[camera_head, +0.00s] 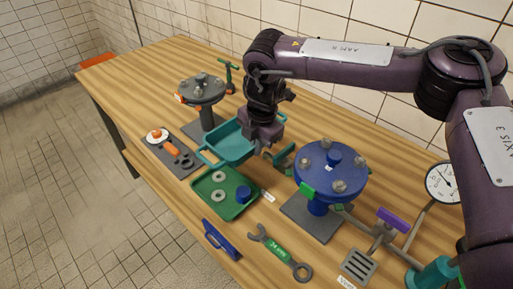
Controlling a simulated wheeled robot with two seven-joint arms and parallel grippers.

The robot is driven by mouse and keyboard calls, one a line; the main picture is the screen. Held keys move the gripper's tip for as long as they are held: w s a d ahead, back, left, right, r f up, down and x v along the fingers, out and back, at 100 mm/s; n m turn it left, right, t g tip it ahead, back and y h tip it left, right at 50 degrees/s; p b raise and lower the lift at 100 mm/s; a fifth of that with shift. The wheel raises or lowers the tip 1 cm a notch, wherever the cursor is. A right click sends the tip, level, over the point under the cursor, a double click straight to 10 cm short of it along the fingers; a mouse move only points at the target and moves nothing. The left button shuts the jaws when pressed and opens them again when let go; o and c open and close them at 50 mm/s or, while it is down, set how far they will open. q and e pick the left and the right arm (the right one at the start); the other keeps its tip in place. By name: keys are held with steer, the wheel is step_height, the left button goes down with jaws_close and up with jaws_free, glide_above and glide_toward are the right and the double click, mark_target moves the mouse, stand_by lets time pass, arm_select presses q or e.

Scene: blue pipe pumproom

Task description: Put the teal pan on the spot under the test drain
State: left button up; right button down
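The teal pan (231,144) lies on the wooden bench left of the blue flanged stand, with a looped handle at its left end. My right gripper (268,147) points down at the pan's right end, very close to it. Its fingertips are hard to make out, so I cannot tell whether it grips the pan. A purple-handled valve (393,220) on grey piping stands at the right, with a slotted grey plate (358,265) below and left of it, perhaps at the drain spot. My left gripper is out of view.
The blue flanged stand (326,188) stands between pan and valve. A green tray (211,207) with rings, a wrench (280,252) and a blue-handled tool (221,240) lie in front. A grey flanged stand (204,92) is behind. A gauge (443,182) is at right.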

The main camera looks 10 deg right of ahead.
steer(key=shift+f, duration=0.9)
steer(key=shift+f, duration=0.1)
steer(key=c, duration=1.7)
jaws_free()
